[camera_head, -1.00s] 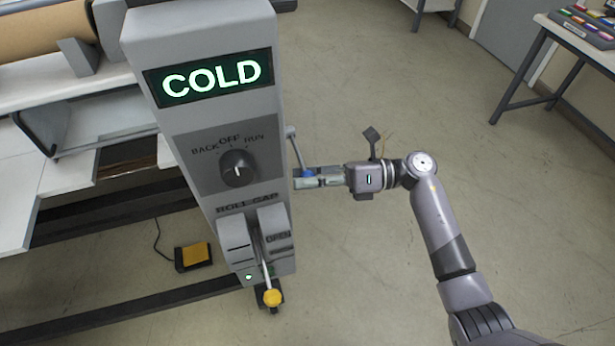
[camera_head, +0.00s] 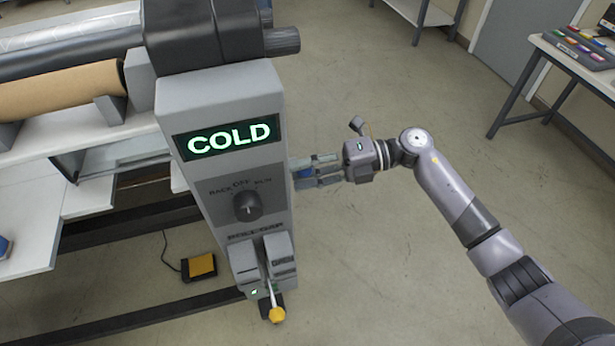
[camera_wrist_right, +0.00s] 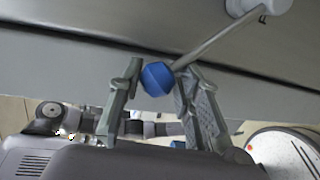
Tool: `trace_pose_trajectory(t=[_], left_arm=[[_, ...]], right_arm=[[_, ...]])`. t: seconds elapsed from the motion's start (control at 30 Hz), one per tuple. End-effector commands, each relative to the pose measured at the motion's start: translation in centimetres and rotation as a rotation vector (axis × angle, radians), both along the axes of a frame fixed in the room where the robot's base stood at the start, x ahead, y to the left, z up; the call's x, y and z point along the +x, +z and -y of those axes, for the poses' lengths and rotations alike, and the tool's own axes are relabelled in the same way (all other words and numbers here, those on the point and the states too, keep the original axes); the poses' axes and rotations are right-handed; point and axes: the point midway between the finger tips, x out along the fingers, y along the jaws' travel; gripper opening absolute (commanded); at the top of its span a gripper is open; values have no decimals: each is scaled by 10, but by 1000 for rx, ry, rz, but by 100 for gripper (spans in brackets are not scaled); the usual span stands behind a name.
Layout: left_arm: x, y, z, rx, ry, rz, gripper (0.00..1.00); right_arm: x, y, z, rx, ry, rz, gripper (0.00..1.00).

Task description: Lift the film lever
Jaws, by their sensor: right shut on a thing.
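The film lever shows in the right wrist view as a thin metal rod (camera_wrist_right: 212,42) running from a pale round hub at the upper right to a blue knob (camera_wrist_right: 158,79). The knob lies between the two fingers of my right gripper (camera_wrist_right: 160,80), which is shut on it. In the head view my right gripper (camera_head: 314,171) reaches in from the right to the cabinet's right side, above the dial's level. A bit of the blue knob (camera_head: 305,172) shows between its fingers; the rod and hub are hidden there. My left gripper is out of view.
The grey cabinet (camera_head: 222,105) carries a lit COLD display, a dial (camera_head: 248,207) and a yellow-tipped roll gap lever (camera_head: 277,314). A yellow pedal (camera_head: 201,265) is on the floor. Open floor lies to the right, with a table (camera_head: 575,60) beyond.

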Motion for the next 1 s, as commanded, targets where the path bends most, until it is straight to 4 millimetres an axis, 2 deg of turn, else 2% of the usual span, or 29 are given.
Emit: trace_pose_trajectory(t=[0.03,0.2,0.87,0.9,1.0], left_arm=[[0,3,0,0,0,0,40],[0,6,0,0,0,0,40],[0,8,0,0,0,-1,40],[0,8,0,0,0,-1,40],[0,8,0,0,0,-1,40]], right_arm=[[6,10,-1,1,-6,-10,0],[12,16,-3,-23,-6,-81,0],[17,22,-5,-35,-6,-138,0],[17,22,-5,-35,-6,-137,31],[17,22,-5,-36,-7,-138,38]])
